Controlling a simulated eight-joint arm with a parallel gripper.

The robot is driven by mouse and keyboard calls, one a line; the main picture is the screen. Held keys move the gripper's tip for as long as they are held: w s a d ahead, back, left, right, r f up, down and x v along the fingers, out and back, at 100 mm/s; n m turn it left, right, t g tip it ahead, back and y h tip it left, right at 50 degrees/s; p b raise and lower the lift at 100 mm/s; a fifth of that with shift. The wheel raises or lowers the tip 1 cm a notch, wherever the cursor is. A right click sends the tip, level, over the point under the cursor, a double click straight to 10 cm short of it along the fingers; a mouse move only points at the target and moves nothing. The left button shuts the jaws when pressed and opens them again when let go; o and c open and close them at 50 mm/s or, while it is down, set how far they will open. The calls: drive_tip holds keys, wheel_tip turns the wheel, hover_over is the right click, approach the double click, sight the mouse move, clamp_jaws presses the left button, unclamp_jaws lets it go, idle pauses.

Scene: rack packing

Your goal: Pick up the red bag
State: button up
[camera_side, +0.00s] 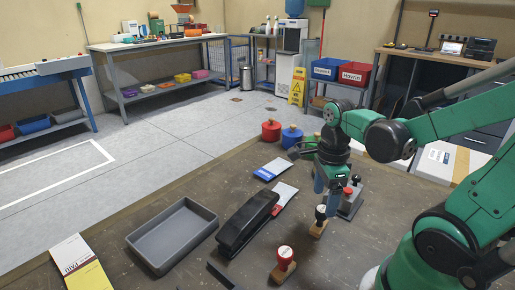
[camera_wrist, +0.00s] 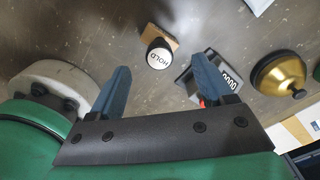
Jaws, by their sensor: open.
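A flat white packet with a red end (camera_side: 284,196) lies on the bench beside the black stapler-like tool; it is the only bag-like thing with red that I see. My gripper (camera_side: 326,186) is open and empty, pointing down, to the right of this packet and above a wooden stamp with a black handle (camera_side: 320,214). In the wrist view my open fingers (camera_wrist: 163,82) have the stamp marked HOLD (camera_wrist: 158,52) just beyond and between them. A pale corner (camera_wrist: 258,5) at the top edge of the wrist view is too cut off to name.
A blue-and-white packet (camera_side: 272,169), red weight (camera_side: 270,131) and blue weight (camera_side: 291,138) lie behind. A numbered device (camera_wrist: 230,72) and brass weight (camera_wrist: 280,74) are right.

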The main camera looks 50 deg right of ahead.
sight(323, 208)
drive_tip(key=shift+f, duration=2.1)
clamp_jaws()
